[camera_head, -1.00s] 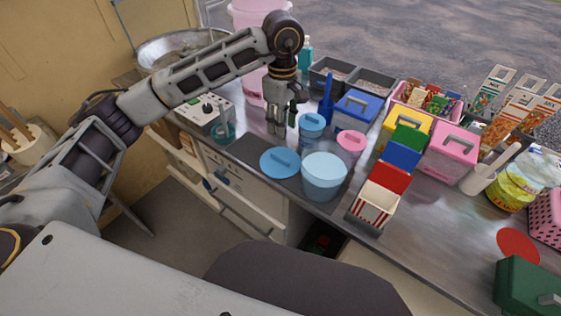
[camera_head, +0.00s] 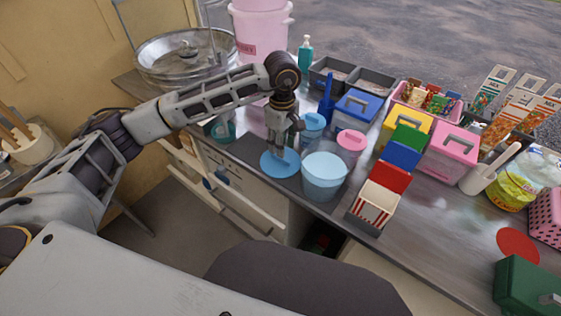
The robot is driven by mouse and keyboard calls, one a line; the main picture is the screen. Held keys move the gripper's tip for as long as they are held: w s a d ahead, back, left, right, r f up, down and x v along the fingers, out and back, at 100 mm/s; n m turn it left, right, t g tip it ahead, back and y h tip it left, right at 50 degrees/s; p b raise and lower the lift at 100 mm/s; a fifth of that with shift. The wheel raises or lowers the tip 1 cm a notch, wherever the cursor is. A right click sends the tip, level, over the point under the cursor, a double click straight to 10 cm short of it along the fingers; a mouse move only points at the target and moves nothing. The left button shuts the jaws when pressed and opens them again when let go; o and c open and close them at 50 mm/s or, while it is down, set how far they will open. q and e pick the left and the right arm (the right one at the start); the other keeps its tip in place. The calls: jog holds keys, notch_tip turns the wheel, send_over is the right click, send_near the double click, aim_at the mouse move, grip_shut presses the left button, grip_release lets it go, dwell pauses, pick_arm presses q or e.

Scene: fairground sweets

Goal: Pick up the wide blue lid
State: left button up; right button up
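The wide blue lid (camera_head: 268,168) lies flat near the counter's front edge, just left of the wide light-blue tub (camera_head: 324,178), which has no lid on it. My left gripper (camera_head: 279,152) points down over the lid, its fingertips at the lid's middle. The fingers cover the raised grip bar, so I cannot tell whether they are spread around it or closed on it. The lid looks level and shows no clear lift from the counter. My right gripper is not in view.
A small blue-lidded tub (camera_head: 313,122) and a pink-lidded tub (camera_head: 351,142) stand close behind. A striped carton (camera_head: 374,205) stands to the right. A steel bowl (camera_head: 160,63) and a pink bucket (camera_head: 260,35) are at the back left.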

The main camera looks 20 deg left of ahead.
aim_at(280, 160)
pick_arm(q)
jog(key=shift+s+a+f, duration=0.15)
jog(key=shift+f, duration=2.45)
grip_shut()
